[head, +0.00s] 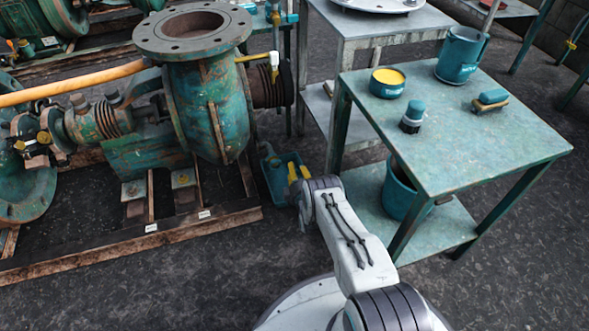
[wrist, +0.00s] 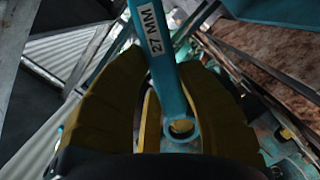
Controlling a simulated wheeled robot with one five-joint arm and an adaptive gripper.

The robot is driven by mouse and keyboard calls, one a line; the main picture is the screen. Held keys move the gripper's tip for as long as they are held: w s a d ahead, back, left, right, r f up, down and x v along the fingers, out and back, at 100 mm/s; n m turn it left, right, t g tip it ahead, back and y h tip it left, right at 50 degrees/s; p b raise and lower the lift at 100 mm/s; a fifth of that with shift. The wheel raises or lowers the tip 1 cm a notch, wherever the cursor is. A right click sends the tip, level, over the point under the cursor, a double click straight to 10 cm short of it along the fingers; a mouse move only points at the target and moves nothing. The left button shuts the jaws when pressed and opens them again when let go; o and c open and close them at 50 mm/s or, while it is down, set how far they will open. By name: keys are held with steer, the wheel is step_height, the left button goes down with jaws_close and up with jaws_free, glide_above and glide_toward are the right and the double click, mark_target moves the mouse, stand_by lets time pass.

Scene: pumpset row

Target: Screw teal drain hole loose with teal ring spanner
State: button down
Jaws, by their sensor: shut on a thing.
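My gripper (wrist: 165,110) has broad dark-yellow fingers, shut on a teal spanner (wrist: 169,70). The spanner has a white label on its shank and a ring end (wrist: 181,128) low between the fingers. Its other end runs out of the top of the wrist view. In the head view my arm reaches down and away, and yellow parts of my gripper (head: 298,172) show low beside the pump. The spanner cannot be made out there. The teal pump (head: 208,110) stands just left of my gripper. I cannot make out the teal drain hole in either view.
A teal tray (head: 272,178) lies on the floor between pump and table. The green table (head: 480,140) at right holds a bucket (head: 460,56), a yellow-topped tin (head: 387,82), a bottle (head: 412,117) and a brush (head: 490,99). Another bucket (head: 399,190) stands on its lower shelf. Floor at front left is clear.

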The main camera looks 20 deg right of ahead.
steer(key=shift+s+p, duration=0.7)
steer(key=shift+s, duration=0.95)
steer(key=c, duration=1.5)
jaws_free()
jaws_close()
steer(key=shift+r, duration=0.1)
